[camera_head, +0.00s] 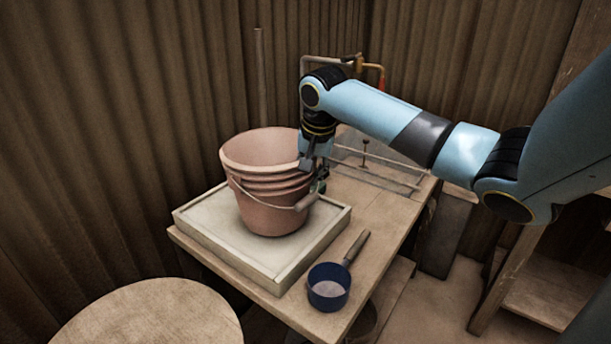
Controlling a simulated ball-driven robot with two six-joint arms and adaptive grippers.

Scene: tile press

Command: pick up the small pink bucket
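A pink bucket (262,185) with a wire handle stands upright on a pale square tray (228,245) on the wooden table. My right gripper (312,176) points down at the bucket's right rim, close to it or touching it. Its fingers are small and partly dark against the bucket and table, so I cannot tell whether they are open or closed on the rim. My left gripper is not in view.
A dark blue scoop (329,287) lies on the table (376,226) at the front right of the tray. A round wooden top (150,318) is at the lower left. Corrugated brown walls (130,100) close in behind. A metal frame (378,165) stands behind the gripper.

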